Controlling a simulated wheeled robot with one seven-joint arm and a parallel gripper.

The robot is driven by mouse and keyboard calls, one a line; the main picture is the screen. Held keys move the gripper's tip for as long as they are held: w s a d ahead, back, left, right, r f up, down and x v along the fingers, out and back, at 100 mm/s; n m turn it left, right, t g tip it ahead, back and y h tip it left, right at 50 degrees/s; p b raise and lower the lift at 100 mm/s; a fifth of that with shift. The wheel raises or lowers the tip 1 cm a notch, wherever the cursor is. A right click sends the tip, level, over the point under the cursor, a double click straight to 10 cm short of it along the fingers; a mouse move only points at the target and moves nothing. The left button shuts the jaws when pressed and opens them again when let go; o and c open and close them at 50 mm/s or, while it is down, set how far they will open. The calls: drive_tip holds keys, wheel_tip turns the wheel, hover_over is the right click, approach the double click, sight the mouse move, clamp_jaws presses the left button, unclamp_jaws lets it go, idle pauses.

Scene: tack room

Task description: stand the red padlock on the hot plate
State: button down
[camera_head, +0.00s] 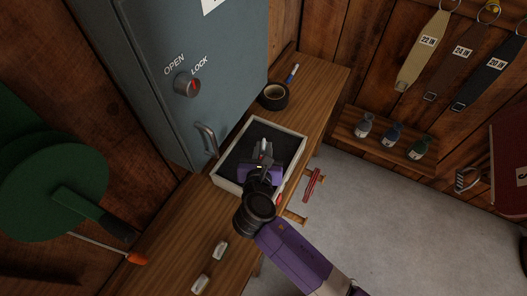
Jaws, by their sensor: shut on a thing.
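My gripper (263,152) reaches over a shallow pale-rimmed tray (232,141) with a dark inside, on the wooden bench. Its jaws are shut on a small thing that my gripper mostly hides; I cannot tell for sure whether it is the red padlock. A small red patch (280,198) shows beside my wrist at the tray's near right corner, too small to identify. I cannot make out a hot plate in this view.
A grey-blue locker (180,40) with a dial (187,85) and handle (208,140) stands behind the tray. Black tape (274,96) and a marker (293,73) lie beyond. Two pale pieces lie on the near bench (180,250). A red handle (313,184) sticks out beside the bench.

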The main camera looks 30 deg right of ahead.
drive_tip(key=shift+f, duration=0.65)
drive_tip(key=shift+f, duration=0.15)
drive_tip(key=c, duration=1.3)
unclamp_jaws()
drive_tip(key=v, duration=1.2)
